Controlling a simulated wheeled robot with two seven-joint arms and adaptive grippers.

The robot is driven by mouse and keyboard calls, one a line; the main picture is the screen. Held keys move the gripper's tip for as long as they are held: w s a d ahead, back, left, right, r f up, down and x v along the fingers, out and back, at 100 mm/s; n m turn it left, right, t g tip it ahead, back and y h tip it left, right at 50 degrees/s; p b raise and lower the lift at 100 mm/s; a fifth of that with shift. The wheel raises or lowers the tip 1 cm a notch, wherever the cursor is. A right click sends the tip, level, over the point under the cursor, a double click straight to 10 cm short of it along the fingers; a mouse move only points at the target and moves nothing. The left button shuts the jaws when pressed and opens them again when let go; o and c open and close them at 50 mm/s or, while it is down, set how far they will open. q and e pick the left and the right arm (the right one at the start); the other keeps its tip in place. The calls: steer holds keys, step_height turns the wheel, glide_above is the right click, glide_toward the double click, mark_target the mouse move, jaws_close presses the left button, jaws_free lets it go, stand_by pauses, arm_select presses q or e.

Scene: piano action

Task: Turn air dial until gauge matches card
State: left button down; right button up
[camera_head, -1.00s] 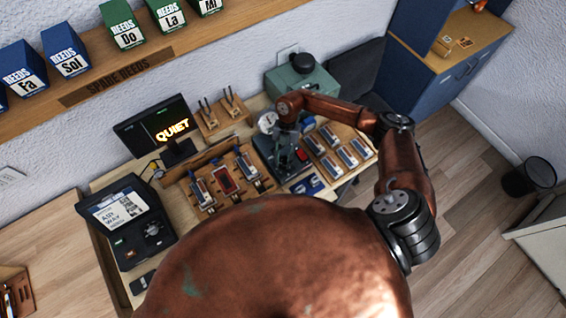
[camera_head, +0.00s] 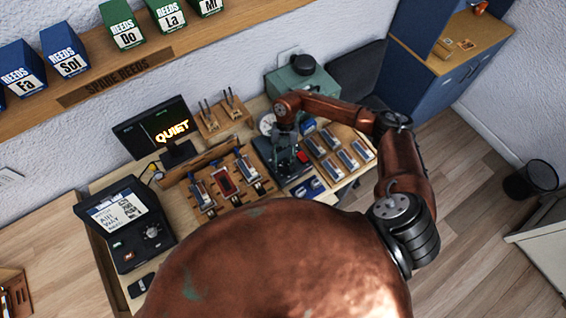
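My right gripper (camera_head: 284,158) points down over a dark bench device (camera_head: 296,172) with a red part. The fingers are small and dark against it, so I cannot tell whether they are open or shut. A round white-faced gauge (camera_head: 266,123) shows just left of my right wrist; its needle is too small to read. The air dial is not clearly visible; my gripper and wrist cover part of that area. A blue and white card (camera_head: 311,187) lies in front of the device, its marking unreadable. My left gripper is not in view.
A teal machine (camera_head: 301,84) with a black round top stands behind my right wrist. Reed blocks sit on wooden boards (camera_head: 232,182) either side of the device. A monitor (camera_head: 157,125) reads QUIET.

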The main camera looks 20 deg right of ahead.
steer(key=shift+o, duration=0.3)
steer(key=v, duration=1.2)
steer(key=shift+d, duration=0.1)
